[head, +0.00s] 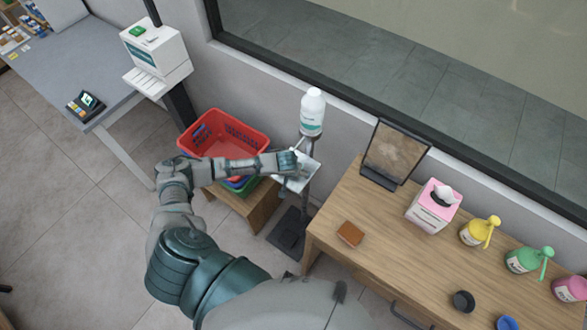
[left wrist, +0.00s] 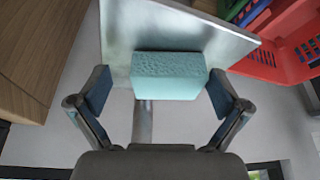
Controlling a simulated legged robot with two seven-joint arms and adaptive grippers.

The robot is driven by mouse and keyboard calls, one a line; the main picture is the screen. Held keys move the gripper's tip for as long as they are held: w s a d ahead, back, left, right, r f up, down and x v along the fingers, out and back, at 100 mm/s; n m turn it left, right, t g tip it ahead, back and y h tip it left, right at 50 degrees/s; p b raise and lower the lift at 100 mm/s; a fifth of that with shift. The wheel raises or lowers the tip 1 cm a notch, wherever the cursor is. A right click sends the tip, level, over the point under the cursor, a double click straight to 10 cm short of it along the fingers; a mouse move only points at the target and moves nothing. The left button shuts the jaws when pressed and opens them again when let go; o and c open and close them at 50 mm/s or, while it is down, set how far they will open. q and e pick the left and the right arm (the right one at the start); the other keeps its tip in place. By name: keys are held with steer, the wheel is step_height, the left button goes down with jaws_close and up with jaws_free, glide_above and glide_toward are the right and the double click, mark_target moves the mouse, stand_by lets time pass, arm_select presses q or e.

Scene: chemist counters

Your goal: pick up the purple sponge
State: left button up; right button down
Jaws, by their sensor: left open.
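No purple sponge shows in either view. In the left wrist view a pale turquoise, sponge-like block (left wrist: 168,78) rests on a small metal shelf (left wrist: 150,30), near its edge. My left gripper (left wrist: 161,92) is open, with one finger on each side of the block and a visible gap at the left. I cannot tell whether the right finger touches it. In the head view my left gripper (head: 297,165) is at the small metal stand's shelf (head: 311,171), and the block is mostly hidden there. My right gripper is not in view.
A white bottle (head: 312,111) stands just behind the shelf. A red basket (head: 245,128) is left of it, beneath my forearm. The wooden desk (head: 390,245) at right holds a brown block (head: 350,234), a dark-framed panel (head: 393,153), a pink tissue box (head: 434,206) and pump bottles.

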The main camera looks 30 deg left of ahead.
arm_select(q)
steer(key=shift+d+r, duration=0.1)
steer(key=shift+d, duration=0.05)
steer(key=shift+c, duration=0.2)
steer(key=shift+s, duration=0.1)
steer(key=c, duration=0.4)
steer(key=shift+a, duration=0.45)
steer(key=c, duration=0.3)
steer(key=shift+a, duration=0.25)
steer(key=shift+s+a+f, duration=0.1)
steer(key=shift+a+f, duration=0.15)
steer(key=shift+c, duration=0.4)
steer(key=shift+d+r, duration=0.3)
steer(key=shift+r, duration=0.05)
step_height(320, 180, up, 3)
steer(key=shift+d+r+b, duration=0.1)
steer(key=shift+d+b, duration=0.05)
steer(key=shift+b, duration=0.15)
steer(key=s+a+r+b, duration=0.1)
steer(key=s, duration=1.4)
steer(key=shift+s+a+r+b, duration=0.2)
steer(key=shift+s+a+b, duration=0.1)
steer(key=shift+s+b, duration=0.05)
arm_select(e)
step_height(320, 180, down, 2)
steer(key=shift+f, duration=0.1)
arm_select(q)
steer(key=shift+c, duration=0.3)
